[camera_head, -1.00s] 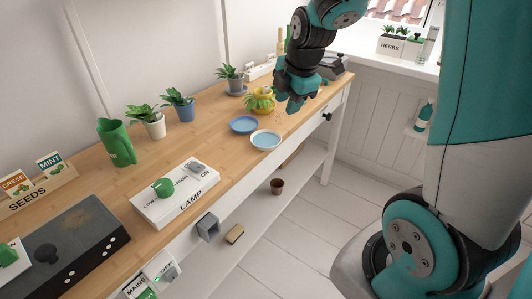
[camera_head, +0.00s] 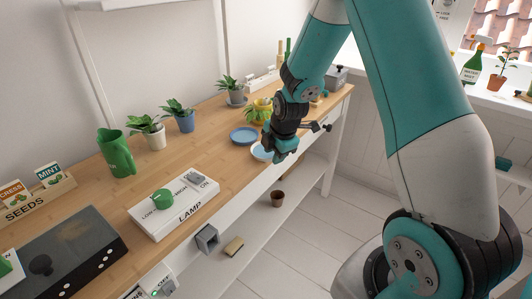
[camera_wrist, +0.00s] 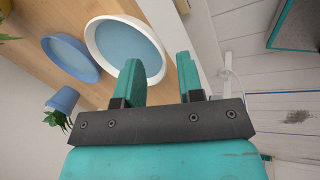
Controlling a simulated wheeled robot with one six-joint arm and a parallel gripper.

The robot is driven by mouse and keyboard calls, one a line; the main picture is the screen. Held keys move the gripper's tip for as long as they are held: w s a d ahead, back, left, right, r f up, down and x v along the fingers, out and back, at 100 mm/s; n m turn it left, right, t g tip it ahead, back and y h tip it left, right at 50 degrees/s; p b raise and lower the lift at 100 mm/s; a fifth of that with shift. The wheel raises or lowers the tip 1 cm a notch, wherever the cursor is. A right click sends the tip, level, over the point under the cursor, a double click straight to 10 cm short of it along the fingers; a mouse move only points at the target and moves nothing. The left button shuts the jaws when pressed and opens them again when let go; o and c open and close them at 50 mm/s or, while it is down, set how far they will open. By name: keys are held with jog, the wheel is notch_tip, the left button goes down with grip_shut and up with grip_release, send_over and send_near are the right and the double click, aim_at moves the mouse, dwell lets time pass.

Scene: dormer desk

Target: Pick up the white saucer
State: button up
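The white saucer (camera_head: 257,153) has a white rim and a pale blue inside and lies near the table's front edge. My gripper partly hides it in the head view. In the wrist view the white saucer (camera_wrist: 122,42) lies ahead of my gripper (camera_wrist: 157,62). My gripper (camera_head: 277,156) is open and empty, its fingers apart. The left finger overlaps the saucer in the picture, and part of the rim shows between the fingers. I cannot tell whether the fingers touch it.
A blue saucer (camera_head: 243,135) lies just behind the white one. A yellow pot with a plant (camera_head: 258,110) stands further back. Potted plants and a green jug (camera_head: 117,154) line the wall side. The lamp switch panel (camera_head: 172,208) is nearer. Wood between is clear.

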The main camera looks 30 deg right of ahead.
jog(key=shift+w+f, duration=0.2)
jog(key=shift+f, duration=0.3)
grip_shut()
